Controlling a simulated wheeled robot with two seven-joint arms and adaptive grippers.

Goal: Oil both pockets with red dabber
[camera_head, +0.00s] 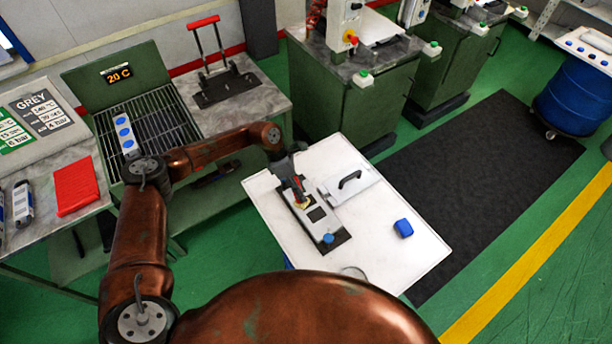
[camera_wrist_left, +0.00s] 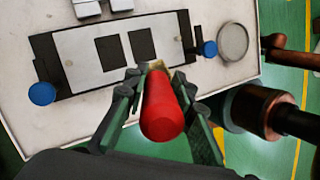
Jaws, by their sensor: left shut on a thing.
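My left gripper (camera_head: 301,190) (camera_wrist_left: 160,88) is shut on the red dabber (camera_wrist_left: 162,110), which also shows as a small red piece in the head view. The dabber's pale yellow tip (camera_wrist_left: 152,66) points toward the mould plate (camera_wrist_left: 83,63). In the left wrist view the tip overlaps the plate's near edge, just below the right dark pocket (camera_wrist_left: 142,44). The left dark pocket (camera_wrist_left: 113,54) lies beside it. I cannot tell whether the tip touches the plate. In the head view the plate (camera_head: 313,204) lies on the white table, partly covered by the gripper. My right gripper is not in view.
Green machines (camera_head: 345,90) stand behind.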

